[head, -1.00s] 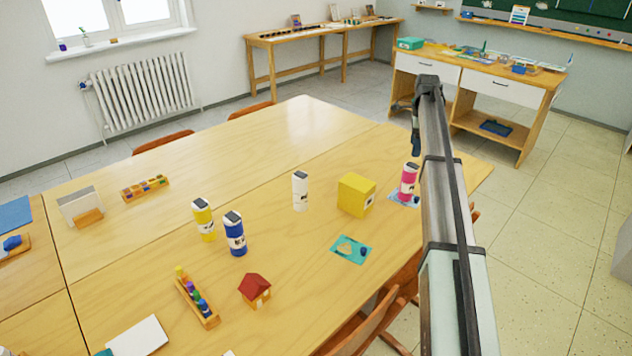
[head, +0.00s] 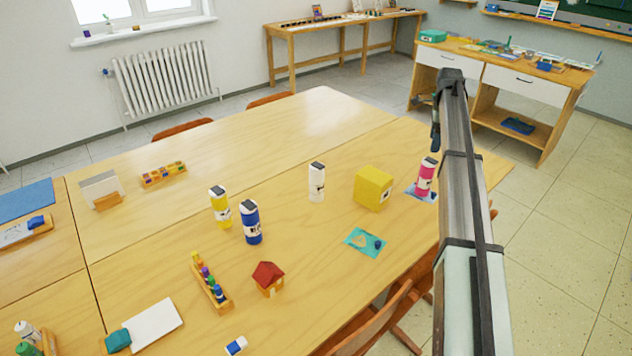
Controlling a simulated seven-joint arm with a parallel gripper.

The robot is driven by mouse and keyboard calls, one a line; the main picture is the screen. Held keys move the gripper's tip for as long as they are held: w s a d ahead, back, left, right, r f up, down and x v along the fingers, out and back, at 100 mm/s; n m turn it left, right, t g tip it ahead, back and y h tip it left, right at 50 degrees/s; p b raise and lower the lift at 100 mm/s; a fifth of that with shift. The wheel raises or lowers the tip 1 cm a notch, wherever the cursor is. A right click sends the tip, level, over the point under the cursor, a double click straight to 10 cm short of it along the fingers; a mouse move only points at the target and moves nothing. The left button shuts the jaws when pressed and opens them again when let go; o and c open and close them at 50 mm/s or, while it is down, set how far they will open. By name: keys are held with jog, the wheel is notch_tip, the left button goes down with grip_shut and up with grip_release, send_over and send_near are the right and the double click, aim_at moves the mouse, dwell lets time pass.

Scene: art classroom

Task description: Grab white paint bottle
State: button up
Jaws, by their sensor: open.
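The white paint bottle (head: 317,183) stands upright near the middle of the large wooden table (head: 210,280), with a dark cap and a label. Clear table surrounds it. A yellow paint bottle (head: 220,208) and a blue paint bottle (head: 251,223) stand to its left, and a yellow box (head: 373,188) to its right. My gripper (head: 435,138) is up and right of the white bottle, well apart from it, pointing down and partly hidden by my arm. It is open, with nothing seen in it.
A pink paint bottle (head: 426,177) stands on a blue sheet near the right table edge. A chair (head: 370,318) stands at the front edge.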

jog(key=a+n, duration=0.3)
jog(key=a, duration=1.8)
send_near(317, 175)
jog(key=shift+n, duration=0.4)
jog(key=w, duration=0.1)
jog(key=w+r, duration=0.2)
jog(key=shift+w+a, duration=0.25)
jog(key=m, duration=0.3)
jog(key=shift+s+f, duration=0.1)
jog(key=shift+s, duration=0.25)
jog(key=m, duration=0.3)
jog(key=shift+d+m, duration=0.1)
jog(key=shift+m, duration=0.3)
jog(key=shift+f, duration=0.15)
notch_tip(317, 175, down, 14)
jog(key=shift+r, duration=0.2)
